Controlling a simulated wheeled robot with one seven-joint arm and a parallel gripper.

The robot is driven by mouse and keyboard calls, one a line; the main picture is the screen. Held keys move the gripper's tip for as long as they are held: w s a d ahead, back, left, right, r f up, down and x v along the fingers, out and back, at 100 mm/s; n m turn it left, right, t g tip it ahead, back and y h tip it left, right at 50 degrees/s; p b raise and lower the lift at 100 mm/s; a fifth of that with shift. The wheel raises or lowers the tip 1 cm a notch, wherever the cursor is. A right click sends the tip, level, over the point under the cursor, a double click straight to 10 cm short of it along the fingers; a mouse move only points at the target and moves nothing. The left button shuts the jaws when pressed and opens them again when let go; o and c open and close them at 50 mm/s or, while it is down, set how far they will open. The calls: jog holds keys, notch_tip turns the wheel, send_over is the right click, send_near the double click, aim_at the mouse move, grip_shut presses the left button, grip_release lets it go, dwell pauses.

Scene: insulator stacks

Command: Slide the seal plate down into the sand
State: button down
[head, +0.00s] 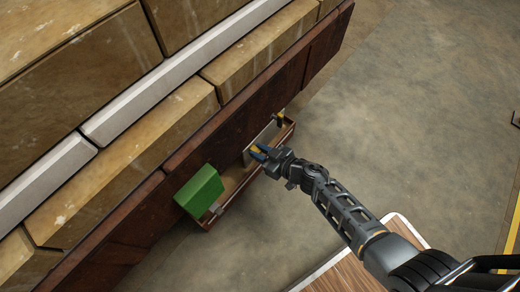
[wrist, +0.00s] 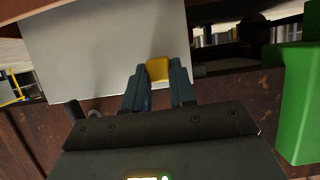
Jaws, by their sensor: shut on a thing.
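The seal plate is a flat pale grey plate (head: 267,138) standing on edge at the rusty trough (head: 228,206) on the side of the dark wall base. In the wrist view the plate (wrist: 90,50) fills the upper left. My gripper (head: 259,153) is shut on the plate's yellow tab, which shows between the fingers (wrist: 158,88) in the wrist view. Tan sand (head: 234,178) shows inside the trough, left of the plate.
A green block (head: 200,191) sits at the trough's left end. It also stands close on the right in the wrist view (wrist: 299,100). Large tan blocks (head: 250,55) rise behind. A wood-topped surface (head: 345,272) is at the bottom; open concrete floor (head: 420,110) lies right.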

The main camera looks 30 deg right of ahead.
jog(key=c, duration=0.9)
grip_release()
jog(key=shift+s+r, duration=0.1)
jog(key=shift+s, duration=0.05)
jog(key=p+v, duration=0.4)
jog(key=v, duration=0.3)
jog(key=shift+s+d+r, duration=0.15)
jog(key=shift+s, duration=0.1)
